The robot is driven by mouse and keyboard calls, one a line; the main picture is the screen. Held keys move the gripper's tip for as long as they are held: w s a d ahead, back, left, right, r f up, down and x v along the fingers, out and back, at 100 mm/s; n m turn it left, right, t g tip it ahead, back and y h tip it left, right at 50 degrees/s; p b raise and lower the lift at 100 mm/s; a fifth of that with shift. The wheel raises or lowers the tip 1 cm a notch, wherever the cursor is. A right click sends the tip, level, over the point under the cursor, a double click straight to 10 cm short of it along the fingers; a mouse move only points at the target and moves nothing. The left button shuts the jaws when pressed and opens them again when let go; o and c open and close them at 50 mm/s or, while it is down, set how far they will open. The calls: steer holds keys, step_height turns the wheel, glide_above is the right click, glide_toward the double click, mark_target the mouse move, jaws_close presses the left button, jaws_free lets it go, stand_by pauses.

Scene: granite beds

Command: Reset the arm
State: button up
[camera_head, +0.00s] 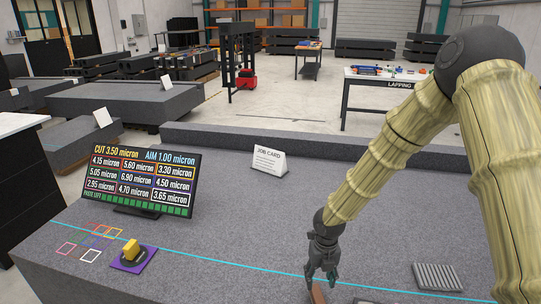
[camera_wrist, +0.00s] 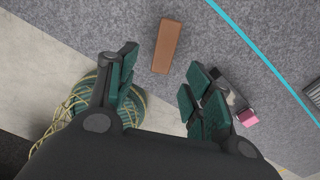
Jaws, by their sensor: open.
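My arm is bent, with its yellow-green covered links on the right of the head view. My gripper (camera_head: 322,272) hangs over the front of the granite bed (camera_head: 270,212). In the wrist view my gripper (camera_wrist: 158,88) shows its two green-padded fingers apart, with nothing between them. A brown block (camera_wrist: 167,46) lies on the granite just beyond the fingertips. In the head view the brown block (camera_head: 317,293) shows partly below the gripper.
A display board (camera_head: 140,178), a job card (camera_head: 269,160) and a yellow piece on a purple pad (camera_head: 134,252) stand on the bed. A ribbed grey block (camera_head: 437,276) lies to the right. A pink-ended object (camera_wrist: 247,116) lies near the right finger. The bed's middle is clear.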

steer(key=s+f+m, duration=0.2)
steer(key=s+a+f+m+y, duration=0.1)
steer(key=s+f+m, duration=0.1)
steer(key=s+m, duration=0.1)
steer(key=s+a+f+m+p, duration=0.1)
steer(key=s+f+m, duration=0.1)
steer(key=s, duration=0.1)
steer(key=shift+s+a+f+g, duration=0.2)
steer(key=shift+a+g, duration=0.05)
steer(key=shift+g, duration=0.05)
steer(key=s+d+f+m+p, duration=0.1)
steer(key=s+d+f+m, duration=0.2)
steer(key=s+m, duration=1)
steer(key=s+d+f+m+h+p, duration=0.1)
steer(key=s+f+m, duration=0.4)
steer(key=s+m, duration=0.9)
steer(key=d+m+p, duration=0.1)
steer(key=d+m, duration=0.1)
steer(key=m, duration=0.1)
steer(key=shift+d+t, duration=0.15)
steer(key=shift+t, duration=0.25)
steer(key=shift+o, duration=0.5)
steer(key=shift+f, duration=0.15)
